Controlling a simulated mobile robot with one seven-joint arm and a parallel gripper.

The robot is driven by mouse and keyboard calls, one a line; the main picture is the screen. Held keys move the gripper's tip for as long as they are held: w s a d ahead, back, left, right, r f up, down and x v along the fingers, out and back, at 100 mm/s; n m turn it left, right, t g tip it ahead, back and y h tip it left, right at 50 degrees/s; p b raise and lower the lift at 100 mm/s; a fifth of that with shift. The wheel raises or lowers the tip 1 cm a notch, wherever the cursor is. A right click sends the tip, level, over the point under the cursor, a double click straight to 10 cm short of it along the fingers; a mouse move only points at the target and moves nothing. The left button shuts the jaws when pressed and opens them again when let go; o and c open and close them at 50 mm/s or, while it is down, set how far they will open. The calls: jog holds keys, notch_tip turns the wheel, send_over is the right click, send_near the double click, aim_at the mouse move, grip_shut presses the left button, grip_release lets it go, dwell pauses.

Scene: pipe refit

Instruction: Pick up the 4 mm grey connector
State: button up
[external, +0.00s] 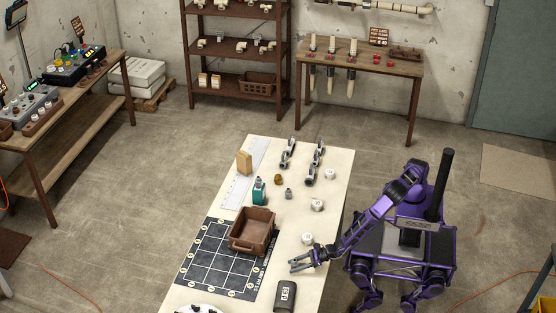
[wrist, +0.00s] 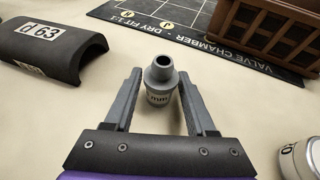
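A grey stepped connector (wrist: 159,82) stands upright on the table in the wrist view, with its open narrow end up. Its label ends in "mm"; the number cannot be read. My gripper (wrist: 159,76) is open, with one finger on each side of the connector, which is at the fingertips. I cannot tell whether either finger touches it. In the external view my gripper (external: 292,264) is low over the near right part of the cream table; the connector there cannot be made out. Another small grey fitting (external: 288,194) stands farther back.
A black half-round cover marked d 63 (wrist: 52,50) lies left of my gripper. A brown crate (wrist: 268,35) stands beyond on the black dry-fit mat (wrist: 160,17). A white fitting (wrist: 301,158) is close on the right. Grey pipe fittings (external: 315,163) lie at the table's far end.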

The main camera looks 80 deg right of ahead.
grip_shut()
jog(key=shift+r, duration=0.1)
